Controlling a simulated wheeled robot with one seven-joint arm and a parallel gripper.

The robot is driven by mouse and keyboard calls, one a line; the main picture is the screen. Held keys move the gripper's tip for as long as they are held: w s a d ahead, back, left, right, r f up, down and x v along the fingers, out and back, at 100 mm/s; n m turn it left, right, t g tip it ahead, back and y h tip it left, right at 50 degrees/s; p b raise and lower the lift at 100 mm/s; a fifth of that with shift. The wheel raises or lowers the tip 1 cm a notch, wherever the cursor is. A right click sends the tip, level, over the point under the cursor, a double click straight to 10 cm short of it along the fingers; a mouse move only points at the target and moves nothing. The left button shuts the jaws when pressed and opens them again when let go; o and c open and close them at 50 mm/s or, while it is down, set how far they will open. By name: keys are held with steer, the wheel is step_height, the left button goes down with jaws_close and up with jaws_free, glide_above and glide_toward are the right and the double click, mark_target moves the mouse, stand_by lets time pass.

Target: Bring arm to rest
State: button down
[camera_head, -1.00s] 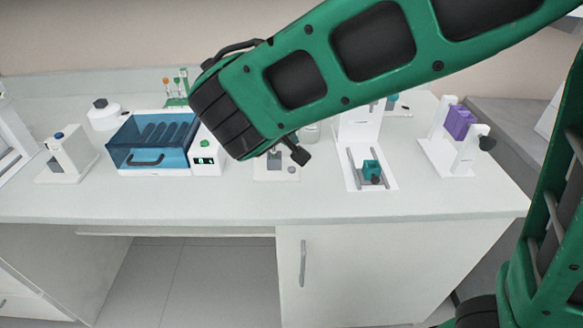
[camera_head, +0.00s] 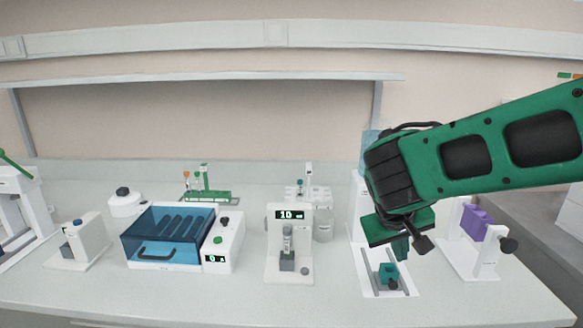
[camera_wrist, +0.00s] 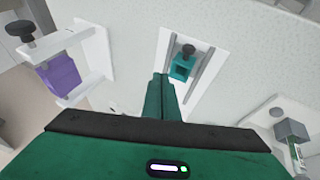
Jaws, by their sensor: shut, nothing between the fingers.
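My arm (camera_head: 480,160) is green with dark panels and reaches in from the right side of the head view. My gripper (camera_head: 405,250) points down above the white railed station with a teal block (camera_head: 388,272). In the wrist view the fingers of my gripper (camera_wrist: 160,82) are together with nothing between them. Their tips appear just beside the teal block (camera_wrist: 182,67) in that view, and I cannot tell the height between them.
A purple block (camera_head: 474,222) in a white stand is to the right. A white device with a lit display (camera_head: 290,215) stands left of the arm. A blue-lidded box (camera_head: 168,235) is further left, with a green tube rack (camera_head: 208,196) behind. The counter's front strip is clear.

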steer(key=shift+m+g, duration=0.8)
steer(key=s+d, duration=0.1)
steer(key=d, duration=0.1)
steer(key=s+d, duration=0.1)
steer(key=d, duration=0.1)
steer(key=s+d, duration=0.2)
steer(key=d, duration=0.1)
steer(key=shift+d+f, duration=0.1)
steer(key=shift+f, duration=0.2)
steer(key=s+d, duration=0.2)
steer(key=s+d+m+g+y, duration=0.1)
steer(key=s+d, duration=0.1)
steer(key=s, duration=0.1)
steer(key=s+d+f+m, duration=0.1)
steer(key=s+d, duration=0.1)
steer(key=shift+s+d+g, duration=0.15)
steer(key=shift+d+g, duration=0.1)
steer(key=shift+g, duration=0.05)
steer(key=s+d+f+m+g+y, duration=0.1)
steer(key=s+d+m+y, duration=0.2)
steer(key=s, duration=1)
steer(key=shift+s+f, duration=0.15)
steer(key=shift+s, duration=0.25)
steer(key=shift+w+f, duration=0.25)
steer(key=shift+w, duration=0.4)
